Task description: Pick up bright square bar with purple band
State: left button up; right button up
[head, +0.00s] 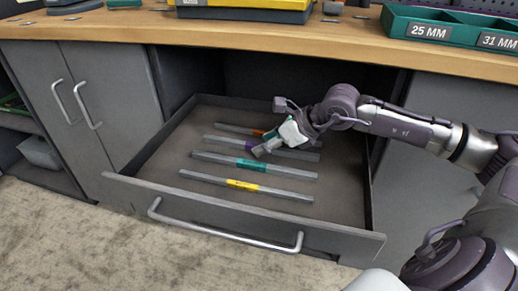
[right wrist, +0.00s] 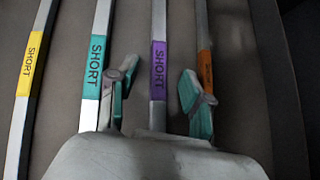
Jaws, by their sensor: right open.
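The square bar with a purple band (right wrist: 158,70) lies in the open drawer, a bright grey metal bar labelled SHORT. In the head view its left part (head: 225,141) shows, and my gripper partly covers its band. My right gripper (right wrist: 158,92) is open over this bar, one teal-padded finger on each side of it in the right wrist view. It also shows in the head view (head: 266,143). The fingers do not hold the bar; their height above the drawer floor is hard to tell. My left gripper is not in view.
Parallel bars with teal (head: 251,165), yellow (head: 242,185) and orange (right wrist: 206,68) bands lie beside it. The drawer (head: 300,222) has low walls and a front handle. The wooden worktop (head: 120,28) overhangs behind, with a teal bin (head: 462,48) on it.

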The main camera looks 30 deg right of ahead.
jog(key=shift+w+a+f, duration=0.1)
jog(key=shift+w+f, duration=0.05)
jog(key=shift+f, duration=0.05)
